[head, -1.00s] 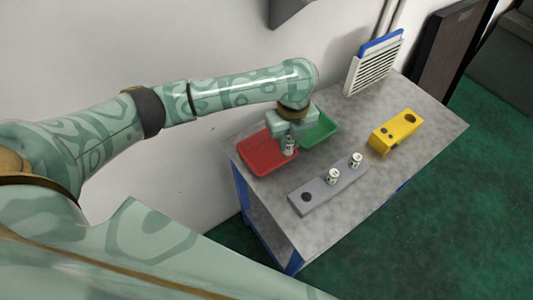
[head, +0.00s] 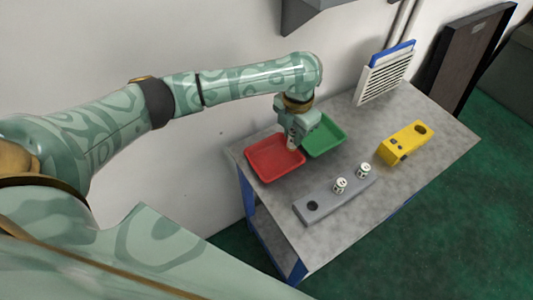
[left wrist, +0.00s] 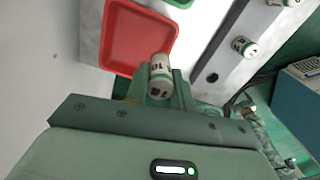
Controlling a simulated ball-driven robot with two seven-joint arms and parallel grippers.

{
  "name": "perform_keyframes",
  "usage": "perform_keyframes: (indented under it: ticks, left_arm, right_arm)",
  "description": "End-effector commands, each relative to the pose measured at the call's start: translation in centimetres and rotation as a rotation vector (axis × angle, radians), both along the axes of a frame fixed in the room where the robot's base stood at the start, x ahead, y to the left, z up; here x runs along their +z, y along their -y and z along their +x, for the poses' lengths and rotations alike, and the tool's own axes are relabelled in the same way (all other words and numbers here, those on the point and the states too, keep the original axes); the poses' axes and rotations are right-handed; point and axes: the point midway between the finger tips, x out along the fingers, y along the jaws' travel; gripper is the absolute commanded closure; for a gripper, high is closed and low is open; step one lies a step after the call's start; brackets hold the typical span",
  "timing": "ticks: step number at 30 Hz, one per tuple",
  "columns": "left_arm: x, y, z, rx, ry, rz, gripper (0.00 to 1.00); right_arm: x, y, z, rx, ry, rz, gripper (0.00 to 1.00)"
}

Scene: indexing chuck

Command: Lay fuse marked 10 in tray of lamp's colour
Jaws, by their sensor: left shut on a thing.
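The gripper holds the fuse near the adjoining edges of the red tray (head: 262,172) and the green tray (head: 330,148). In the left wrist view the fuse overlaps the corner of the red tray (left wrist: 135,30). Both trays look empty where visible. A yellow block (head: 405,142) has a dark round spot on top and small dark features on its near end; I cannot tell a lamp colour. My right gripper is out of view.
A grey rack (head: 325,203) holds two upright fuses (head: 340,185) (head: 363,170) and has an empty hole at its left end. A white louvred panel (head: 385,78) stands at the table's back. The table (head: 400,185) is clear around the yellow block.

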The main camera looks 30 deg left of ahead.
Motion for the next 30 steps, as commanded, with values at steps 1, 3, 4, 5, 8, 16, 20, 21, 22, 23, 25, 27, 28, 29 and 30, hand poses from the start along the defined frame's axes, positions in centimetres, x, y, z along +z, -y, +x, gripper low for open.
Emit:
perform_keyframes:
  ticks: [1, 3, 4, 5, 8, 16, 20, 21, 22, 23, 25, 27, 28, 29, 30]
  left_arm:
    - [-0.7, -1.1, -0.5, 0.002, -0.003, 0.001, 1.00]
    - [-1.4, -2.5, -1.0, 0.003, -0.002, 0.000, 1.00]
    - [-2.2, -2.8, -1.2, 0.003, -0.004, -0.001, 1.00]
    - [-2.8, -3.2, -1.4, 0.002, -0.004, 0.001, 1.00]
    - [-4.4, -4.4, -1.8, 0.002, -0.003, 0.000, 1.00]
    - [-6.2, -6.0, -2.4, 0.002, -0.001, -0.001, 1.00]
    - [-7.5, -6.8, -2.8, 0.002, -0.002, 0.000, 1.00]
    - [-8.3, -6.7, -2.8, 0.002, -0.003, -0.001, 1.00]
    - [-8.9, -6.6, -2.8, 0.002, -0.003, -0.002, 1.00]
    - [-9.4, -6.6, -2.8, 0.001, -0.003, -0.002, 1.00]
    - [-10.2, -6.7, -2.7, 0.001, 0.000, -0.001, 1.00]
    - [-10.1, -6.7, -2.7, 0.001, 0.001, 0.000, 1.00]
    - [-10.1, -6.7, -2.7, 0.001, 0.002, -0.001, 1.00]
    - [-10.0, -6.7, -2.7, 0.001, 0.002, -0.001, 1.00]
    - [-10.0, -6.7, -2.7, 0.001, 0.002, -0.001, 1.00]
  right_arm:
    - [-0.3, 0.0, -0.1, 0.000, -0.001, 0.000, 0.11]
    - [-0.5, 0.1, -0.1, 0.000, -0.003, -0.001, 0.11]
    - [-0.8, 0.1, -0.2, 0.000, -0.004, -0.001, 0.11]
    - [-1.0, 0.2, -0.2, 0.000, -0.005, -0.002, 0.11]
    - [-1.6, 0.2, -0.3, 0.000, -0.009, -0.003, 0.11]
    - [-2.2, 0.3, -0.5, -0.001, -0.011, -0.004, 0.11]
    - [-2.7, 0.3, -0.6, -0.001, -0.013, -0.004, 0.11]
    - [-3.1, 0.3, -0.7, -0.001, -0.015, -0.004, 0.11]
    - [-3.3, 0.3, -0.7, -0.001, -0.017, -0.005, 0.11]
    - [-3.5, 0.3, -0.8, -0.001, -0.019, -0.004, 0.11]
    - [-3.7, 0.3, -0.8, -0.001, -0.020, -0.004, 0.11]
    - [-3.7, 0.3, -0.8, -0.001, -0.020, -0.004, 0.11]
    - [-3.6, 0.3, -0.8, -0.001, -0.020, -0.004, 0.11]
    - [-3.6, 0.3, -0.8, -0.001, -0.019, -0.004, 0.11]
    - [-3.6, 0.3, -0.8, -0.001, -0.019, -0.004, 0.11]
